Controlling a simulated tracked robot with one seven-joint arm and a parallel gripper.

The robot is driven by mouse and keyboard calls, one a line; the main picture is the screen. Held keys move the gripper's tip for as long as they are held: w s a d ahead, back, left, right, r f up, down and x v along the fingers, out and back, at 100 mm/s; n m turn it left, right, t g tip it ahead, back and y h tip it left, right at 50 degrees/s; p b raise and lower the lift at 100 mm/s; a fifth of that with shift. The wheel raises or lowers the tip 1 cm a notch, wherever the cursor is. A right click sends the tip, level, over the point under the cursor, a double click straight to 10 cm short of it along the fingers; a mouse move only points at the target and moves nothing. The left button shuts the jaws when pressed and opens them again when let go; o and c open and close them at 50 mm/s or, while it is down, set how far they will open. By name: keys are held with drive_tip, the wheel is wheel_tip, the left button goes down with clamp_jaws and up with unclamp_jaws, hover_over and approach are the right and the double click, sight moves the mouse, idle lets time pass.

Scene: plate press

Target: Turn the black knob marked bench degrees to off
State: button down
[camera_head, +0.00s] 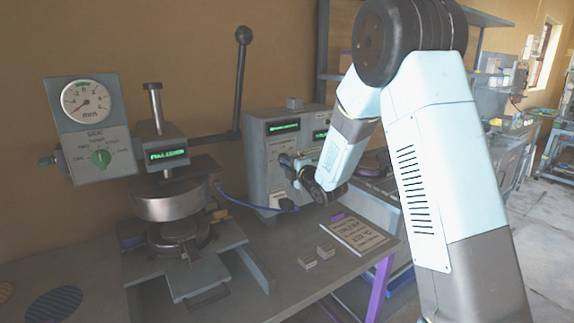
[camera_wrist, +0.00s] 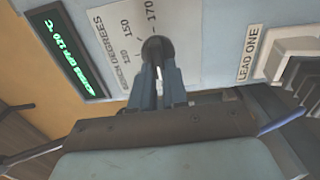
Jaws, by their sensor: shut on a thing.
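The black knob (camera_wrist: 155,47) marked bench degrees sits on a pale scale plate (camera_wrist: 118,45) in the wrist view. Printed numbers including 150 and 170 show around it. My gripper (camera_wrist: 160,70) is shut on the knob, with one finger on each side, and its fingers hide part of it. The knob's pointer cannot be made out clearly. In the head view my gripper (camera_head: 284,165) reaches the front of the grey control box (camera_head: 257,155), and the knob is hidden there.
A socket labelled lead one (camera_wrist: 290,50) is close to the right of my gripper. A blue cable (camera_head: 240,200) runs from the box to the press (camera_head: 168,202). A printed card (camera_head: 355,234) and small metal blocks (camera_head: 308,262) lie on the bench. A gauge panel (camera_head: 90,125) stands at left.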

drive_tip(key=shift+s+a+f, duration=0.15)
drive_tip(key=shift+f, duration=0.15)
drive_tip(key=c, duration=1.4)
unclamp_jaws()
drive_tip(key=shift+c, duration=0.2)
drive_tip(key=o, duration=0.3)
drive_tip(key=shift+r, duration=0.15)
drive_tip(key=v, duration=1.3)
drive_tip(key=shift+s+d, duration=0.2)
drive_tip(key=shift+d, duration=0.15)
